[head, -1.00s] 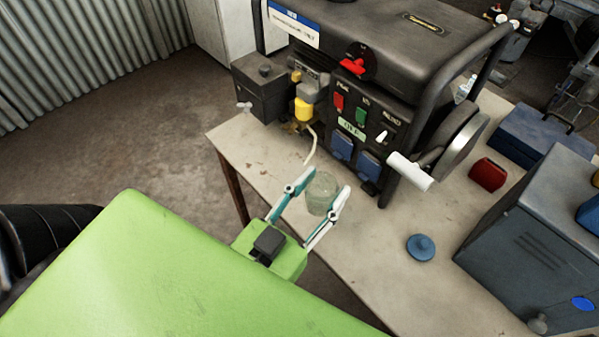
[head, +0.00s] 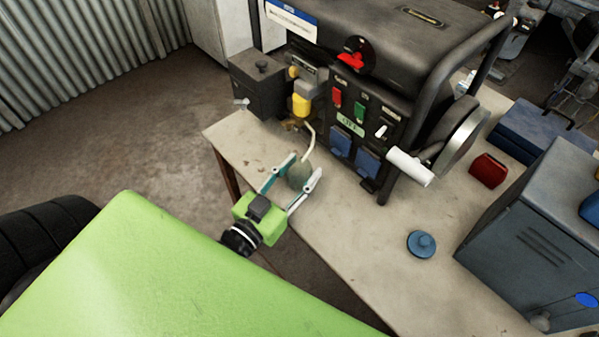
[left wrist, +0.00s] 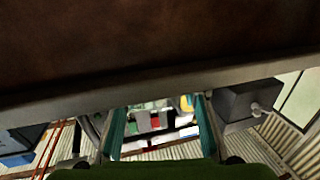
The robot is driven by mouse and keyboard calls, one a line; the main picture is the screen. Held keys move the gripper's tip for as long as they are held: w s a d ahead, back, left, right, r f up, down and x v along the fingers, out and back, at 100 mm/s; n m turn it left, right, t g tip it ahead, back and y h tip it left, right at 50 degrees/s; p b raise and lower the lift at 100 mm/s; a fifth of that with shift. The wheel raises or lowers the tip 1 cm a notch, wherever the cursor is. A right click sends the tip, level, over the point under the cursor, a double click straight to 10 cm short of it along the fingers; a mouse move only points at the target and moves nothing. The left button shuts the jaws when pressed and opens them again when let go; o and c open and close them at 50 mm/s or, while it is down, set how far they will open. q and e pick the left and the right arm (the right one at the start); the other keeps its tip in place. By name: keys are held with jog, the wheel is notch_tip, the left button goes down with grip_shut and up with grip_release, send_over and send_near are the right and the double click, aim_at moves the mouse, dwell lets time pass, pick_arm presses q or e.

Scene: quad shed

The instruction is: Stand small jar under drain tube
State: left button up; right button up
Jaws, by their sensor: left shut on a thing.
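The small jar (head: 299,178) is greenish clear glass, upright, at the front edge of the bench in the head view. My left gripper (head: 304,165) is shut on it, one finger on each side. The pale drain tube (head: 309,143) hangs from the generator's front. Its lower end meets the jar's mouth in the picture; I cannot tell whether it is above, behind or inside it. I cannot tell whether the jar's base touches the bench. In the left wrist view the teal fingers (left wrist: 163,128) show, but the jar is hard to make out. My right gripper is not in view.
The black generator (head: 400,60) stands on the bench (head: 375,250) behind the jar. A blue round lid (head: 421,244), a red object (head: 488,170) and a grey-blue metal box (head: 535,240) are to the right. The bench front between jar and lid is clear.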

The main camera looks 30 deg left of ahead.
pick_arm(q)
jog(key=shift+f, duration=0.15)
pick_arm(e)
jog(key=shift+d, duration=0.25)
pick_arm(q)
jog(key=o, duration=0.8)
jog(key=shift+f, duration=0.1)
jog(key=o, duration=0.4)
jog(key=shift+d, duration=0.1)
jog(key=shift+c, duration=0.2)
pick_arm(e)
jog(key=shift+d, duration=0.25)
pick_arm(q)
jog(key=s+a+b, duration=0.1)
jog(key=s, duration=1.1)
jog(key=shift+a+r, duration=0.2)
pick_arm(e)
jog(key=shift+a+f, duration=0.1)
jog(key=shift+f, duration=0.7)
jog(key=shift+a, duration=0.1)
